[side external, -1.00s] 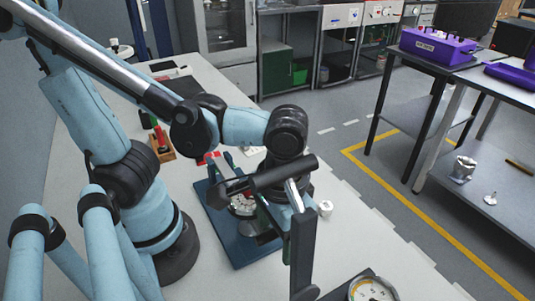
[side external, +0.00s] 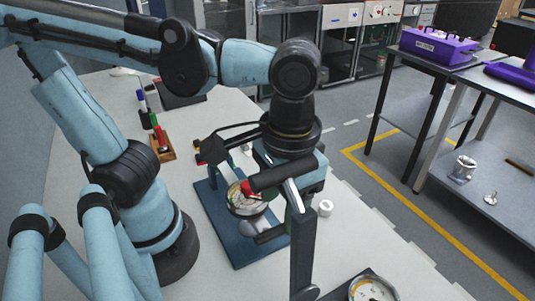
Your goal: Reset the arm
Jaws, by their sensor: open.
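My gripper (side external: 313,178) hangs below my dark wrist, above the right side of a blue base plate (side external: 215,222) on the bench. Its fingers are largely hidden behind a black bar handle, but it is open, and I see nothing held in it. A round metal housing (side external: 240,209) with a red part (side external: 247,189) on top stands on the blue plate, left of my gripper. The handle hides some of the housing.
The black bar handle (side external: 284,172) on a dark upright (side external: 302,255) stands in front of my gripper. A wooden holder (side external: 163,154) with markers is at the back left. A small white cylinder (side external: 325,208) and a dial gauge (side external: 371,289) lie to the right.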

